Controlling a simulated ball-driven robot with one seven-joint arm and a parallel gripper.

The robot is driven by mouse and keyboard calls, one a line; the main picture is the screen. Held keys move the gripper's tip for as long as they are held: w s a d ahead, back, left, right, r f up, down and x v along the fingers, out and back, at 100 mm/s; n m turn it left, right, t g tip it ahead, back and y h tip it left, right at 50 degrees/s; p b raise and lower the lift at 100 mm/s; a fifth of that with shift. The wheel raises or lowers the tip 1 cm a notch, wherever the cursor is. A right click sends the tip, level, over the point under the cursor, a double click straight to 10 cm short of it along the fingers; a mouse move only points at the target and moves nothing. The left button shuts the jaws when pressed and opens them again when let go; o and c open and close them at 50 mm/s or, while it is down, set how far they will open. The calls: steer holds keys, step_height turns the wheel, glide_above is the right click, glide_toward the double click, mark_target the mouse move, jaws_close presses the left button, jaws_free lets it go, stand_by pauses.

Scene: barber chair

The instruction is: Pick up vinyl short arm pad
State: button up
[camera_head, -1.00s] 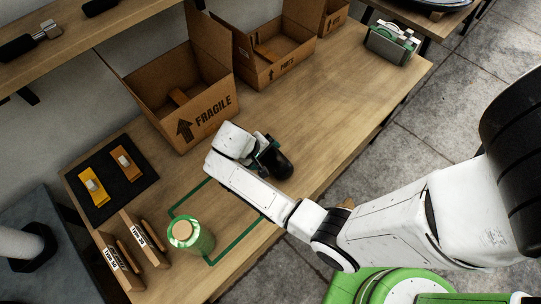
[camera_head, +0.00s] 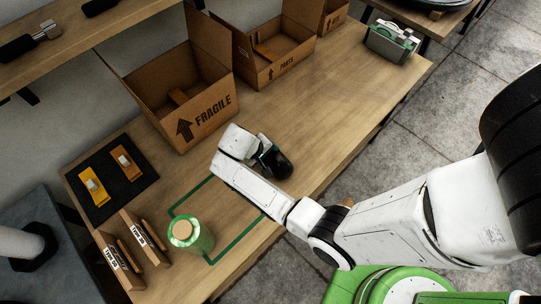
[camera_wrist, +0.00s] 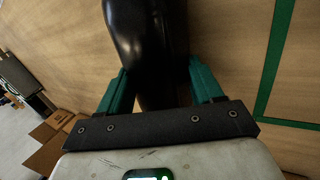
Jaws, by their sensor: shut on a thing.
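The vinyl short arm pad is a glossy black, rounded piece (camera_head: 276,163) at the end of my arm in the head view, above the wooden bench. My gripper (camera_wrist: 160,80) shows in the wrist view with its two green fingers on either side of the black pad (camera_wrist: 140,35). It is shut on the pad. The pad runs up out of the top of the wrist view, so its far end is hidden there. In the head view my wrist covers part of the pad and the fingers. I cannot tell how far the pad is from the bench top.
A cardboard box marked FRAGILE (camera_head: 208,115) stands behind my gripper, with a PARTS box (camera_head: 280,68) beyond it. A green-wrapped roll (camera_head: 190,237) stands near the green taped outline. A black mat (camera_head: 110,178) with orange tools lies at left.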

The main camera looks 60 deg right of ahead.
steer(key=c, duration=0.4)
steer(key=shift+c, duration=0.2)
steer(key=shift+r, duration=0.15)
